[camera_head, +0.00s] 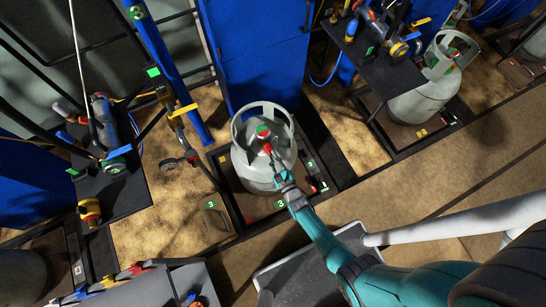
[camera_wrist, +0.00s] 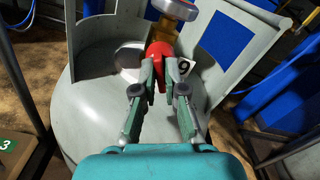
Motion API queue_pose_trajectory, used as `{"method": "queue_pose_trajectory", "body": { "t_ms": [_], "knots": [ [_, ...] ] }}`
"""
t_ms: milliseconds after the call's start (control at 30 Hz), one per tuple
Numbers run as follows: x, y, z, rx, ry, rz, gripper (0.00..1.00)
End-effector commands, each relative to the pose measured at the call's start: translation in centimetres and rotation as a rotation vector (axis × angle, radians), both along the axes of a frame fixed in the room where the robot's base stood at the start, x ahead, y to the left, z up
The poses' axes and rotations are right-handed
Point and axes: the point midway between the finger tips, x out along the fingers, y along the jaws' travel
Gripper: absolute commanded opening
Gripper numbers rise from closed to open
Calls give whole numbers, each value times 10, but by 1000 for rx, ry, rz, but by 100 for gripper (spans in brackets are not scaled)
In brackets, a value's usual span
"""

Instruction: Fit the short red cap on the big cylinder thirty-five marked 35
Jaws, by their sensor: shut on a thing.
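The big grey cylinder (camera_head: 255,172) stands upright in a dark floor frame; no 35 is legible on it. Its curved collar surrounds a brass valve, which shows in the wrist view (camera_wrist: 157,32). The short red cap (camera_wrist: 158,50) is at the side of this valve, between my fingertips. My gripper (camera_wrist: 160,75) is shut on the cap, inside the collar opening above the cylinder's shoulder (camera_wrist: 85,92). In the head view my gripper (camera_head: 273,161) reaches the valve from the lower right. The fingers hide the contact between cap and valve outlet, so I cannot tell whether it is seated.
The cylinder's upright collar (camera_wrist: 230,50) flanks my gripper closely. A blue cabinet (camera_head: 262,60) stands behind. Another grey cylinder (camera_head: 425,100) is at the upper right. A dark shelf with fittings (camera_head: 120,190) is at left, and a grey tray (camera_head: 285,280) lies below my arm.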

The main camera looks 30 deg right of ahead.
Motion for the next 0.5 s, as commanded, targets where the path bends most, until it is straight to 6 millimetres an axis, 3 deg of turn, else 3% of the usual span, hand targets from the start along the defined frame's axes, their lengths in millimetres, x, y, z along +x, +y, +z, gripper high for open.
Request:
{"method": "queue_pose_trajectory", "body": {
  "t_ms": [167,200,300,500],
  "knots": [
    [-1,0,-1,10,1,-1,0],
    [-1,-1,0,10,1,-1,13],
    [-1,-1,0,9,1,-1,38],
    [0,0,0,8,1,-1,40]
  ]
}}
